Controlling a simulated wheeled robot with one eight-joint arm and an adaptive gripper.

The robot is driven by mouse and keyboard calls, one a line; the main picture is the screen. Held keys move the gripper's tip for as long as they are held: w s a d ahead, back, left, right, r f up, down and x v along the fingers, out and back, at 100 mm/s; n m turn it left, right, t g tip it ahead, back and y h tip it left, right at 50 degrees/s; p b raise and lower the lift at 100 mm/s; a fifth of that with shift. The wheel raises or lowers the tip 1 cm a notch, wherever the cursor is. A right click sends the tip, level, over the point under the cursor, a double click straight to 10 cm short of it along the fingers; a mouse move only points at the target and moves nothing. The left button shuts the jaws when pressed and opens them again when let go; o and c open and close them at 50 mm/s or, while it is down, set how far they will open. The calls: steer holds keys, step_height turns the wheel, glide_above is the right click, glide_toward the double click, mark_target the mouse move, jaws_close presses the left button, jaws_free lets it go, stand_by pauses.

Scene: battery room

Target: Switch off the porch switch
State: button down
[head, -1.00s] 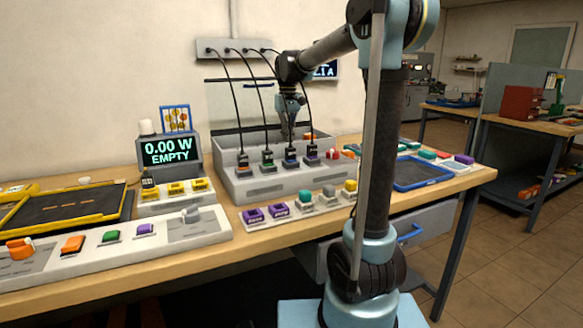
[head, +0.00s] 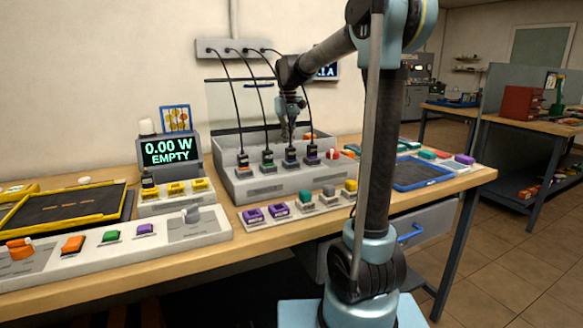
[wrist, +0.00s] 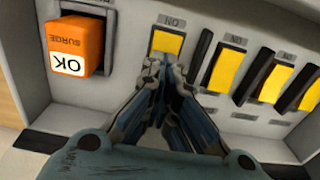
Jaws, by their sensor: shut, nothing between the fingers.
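A grey switch box (head: 250,185) stands at the middle of the bench. The wrist view shows a row of yellow rocker switches with small labels reading ON upside down: one right at my fingertips (wrist: 168,42) and more to the right (wrist: 228,70). I cannot read which is the porch switch. My gripper (head: 287,136) is over the rear of the box in the head view, partly behind the plugs and cables. In the wrist view my gripper (wrist: 168,66) is shut and empty, its tips at the lower edge of the left yellow switch. I cannot tell whether they touch.
An orange SURGE block (wrist: 76,45) marked OK sits left of the yellow switches. Black cables run from the wall strip (head: 230,48) to several plugs close to my gripper.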

steer(key=shift+f, duration=0.15)
steer(key=shift+r, duration=3.5)
steer(key=shift+s, duration=0.1)
